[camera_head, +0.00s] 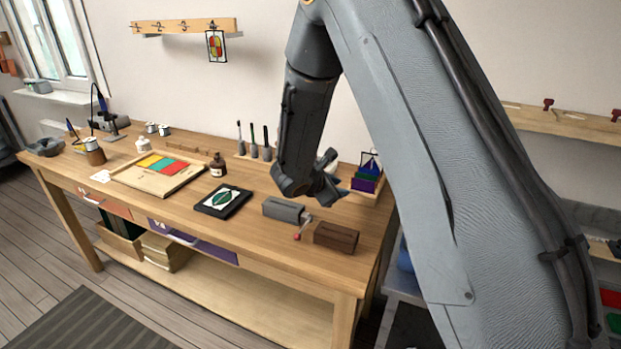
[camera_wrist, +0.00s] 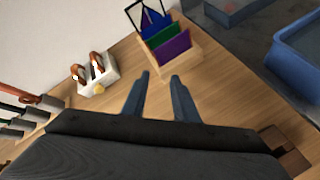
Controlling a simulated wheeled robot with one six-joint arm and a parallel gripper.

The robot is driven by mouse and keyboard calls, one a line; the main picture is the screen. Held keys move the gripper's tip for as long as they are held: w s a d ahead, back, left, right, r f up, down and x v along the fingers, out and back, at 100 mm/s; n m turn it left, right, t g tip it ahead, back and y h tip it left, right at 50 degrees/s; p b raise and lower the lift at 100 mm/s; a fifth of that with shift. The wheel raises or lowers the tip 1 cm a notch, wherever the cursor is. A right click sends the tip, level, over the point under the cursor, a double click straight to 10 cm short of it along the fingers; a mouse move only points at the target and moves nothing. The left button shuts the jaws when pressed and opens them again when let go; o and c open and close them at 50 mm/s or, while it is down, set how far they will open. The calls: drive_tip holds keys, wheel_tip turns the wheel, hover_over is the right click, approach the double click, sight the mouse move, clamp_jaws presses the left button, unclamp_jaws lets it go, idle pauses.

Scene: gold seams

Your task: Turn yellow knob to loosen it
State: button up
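A small yellow knob (camera_wrist: 99,89) shows in the wrist view, on the near side of a white block (camera_wrist: 96,75) with brown rounded parts on top. The block stands on the wooden table left of my fingers. In the head view only a bit of the white block (camera_head: 328,158) shows behind my gripper (camera_head: 326,192); the knob is hidden there. In the wrist view my gripper (camera_wrist: 159,78) is open and empty, its two fingers apart over bare wood. The knob lies to the left of the fingers, apart from them.
A wooden rack with purple and green panels (camera_wrist: 172,50) stands just beyond my fingers. Dark-handled tools (camera_wrist: 22,118) are at the left. A grey block (camera_head: 283,209) with a red-tipped lever and a brown block (camera_head: 336,237) sit near the front edge. A blue bin (camera_wrist: 300,50) is right.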

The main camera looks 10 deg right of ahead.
drive_tip(key=w+a+n+t, duration=0.1)
drive_tip(key=w+a+n, duration=0.1)
drive_tip(key=w, duration=0.1)
drive_tip(key=w+a+f+n+t+y, duration=0.1)
drive_tip(key=w+a+n+t, duration=0.1)
drive_tip(key=w+a, duration=0.1)
drive_tip(key=w+a+f+n+t+y, duration=0.1)
drive_tip(key=w+a+n, duration=0.1)
drive_tip(key=w+a, duration=0.1)
drive_tip(key=shift+w+a+f+t, duration=0.1)
drive_tip(key=shift+w+t, duration=0.3)
drive_tip(key=shift+p+x, duration=0.75)
drive_tip(key=shift+x, duration=3.1)
clamp_jaws()
drive_tip(key=shift+a+n+b, duration=0.1)
drive_tip(key=shift+n+b, duration=0.2)
drive_tip(key=shift+w+a+n+g+h+b, duration=0.15)
drive_tip(key=shift+n+g+h+b, duration=0.55)
drive_tip(key=shift+n+b, duration=0.5)
drive_tip(key=shift+a+n+g+h+b, duration=0.1)
drive_tip(key=shift+n+g+h+b, duration=0.3)
drive_tip(key=shift+n+h+b, duration=0.55)
